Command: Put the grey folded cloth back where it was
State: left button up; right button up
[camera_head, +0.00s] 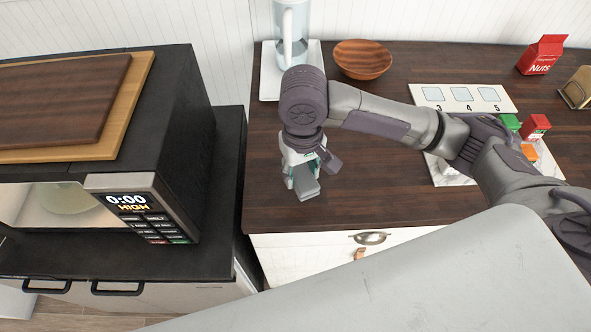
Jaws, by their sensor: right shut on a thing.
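My right arm reaches in from the right across the dark wooden counter (375,205). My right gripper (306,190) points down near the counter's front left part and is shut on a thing. A small grey piece shows at its fingertips. It fits the grey folded cloth, but the fingers hide most of it and I cannot make out its folds. I cannot tell whether it touches the counter. My left gripper is not in view.
A microwave (185,140) with wooden boards (130,105) on top stands left. At the back are a blender (291,30) on a white tray (268,85) and a wooden bowl (362,58). Right are a numbered card (460,106), small coloured boxes (537,126) and a red nuts packet (543,55).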

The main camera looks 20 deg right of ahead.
aim_at(296, 172)
jog(key=w+f, duration=0.2)
jog(key=w, duration=0.1)
jog(key=w+f, duration=0.1)
jog(key=shift+w+d, duration=0.15)
jog(key=shift+w, duration=0.2)
jog(key=shift+f+p, duration=0.7)
jog(key=shift+f, duration=1.25)
jog(key=o, duration=1)
notch_tip(296, 172, up, 12)
jog(key=shift+r+b, duration=0.1)
jog(key=shift+b, duration=0.85)
